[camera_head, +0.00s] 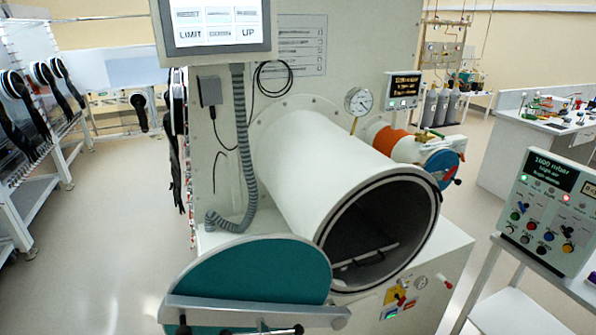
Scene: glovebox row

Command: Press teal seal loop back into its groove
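The large white antechamber cylinder (320,150) stands open, its round mouth facing front right. A pale rim (436,210) with a thin dark line runs around the mouth. I cannot make out a separate teal loop on it. The teal round door (255,275) hangs swung open at the front left, with a grey bar (240,308) across its lower part. The door's lower part is cut off by the picture edge. Neither of my grippers is in view.
A dark tray (365,258) lies inside the chamber. A smaller cylinder with a blue cap (443,170) sits behind it at the right. A control panel (548,212) on a white cart stands at far right. A screen (217,25) on a ribbed hose hangs upper left. Floor at left is clear.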

